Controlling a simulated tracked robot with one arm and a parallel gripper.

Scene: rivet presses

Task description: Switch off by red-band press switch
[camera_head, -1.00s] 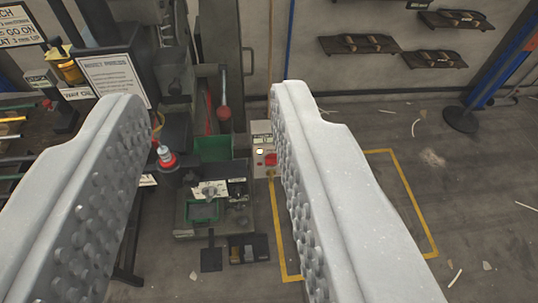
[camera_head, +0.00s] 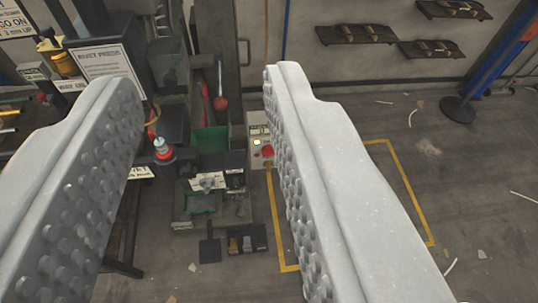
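My gripper (camera_head: 204,88) is open and empty. Its two pale grey studded fingers reach in from the left and right sides of the head view. Between them, farther off and lower, stands a rivet press with a red band (camera_head: 164,154) around a small silver-tipped post. A pale switch box (camera_head: 255,131) with a red switch part (camera_head: 267,152) and a small lit spot stands just right of the press, close beside the right finger in the picture. The finger may cover the box's right edge. The gripper does not touch it. The switch position is too small to tell.
A red ball-ended lever (camera_head: 220,103) stands behind the press. A dark column with a "rivet press" sign (camera_head: 104,62) is at the left. A black pedal plate (camera_head: 247,239) lies in front. Yellow floor lines (camera_head: 403,190) mark mostly clear floor at right. Wall shelves (camera_head: 355,34) hang behind.

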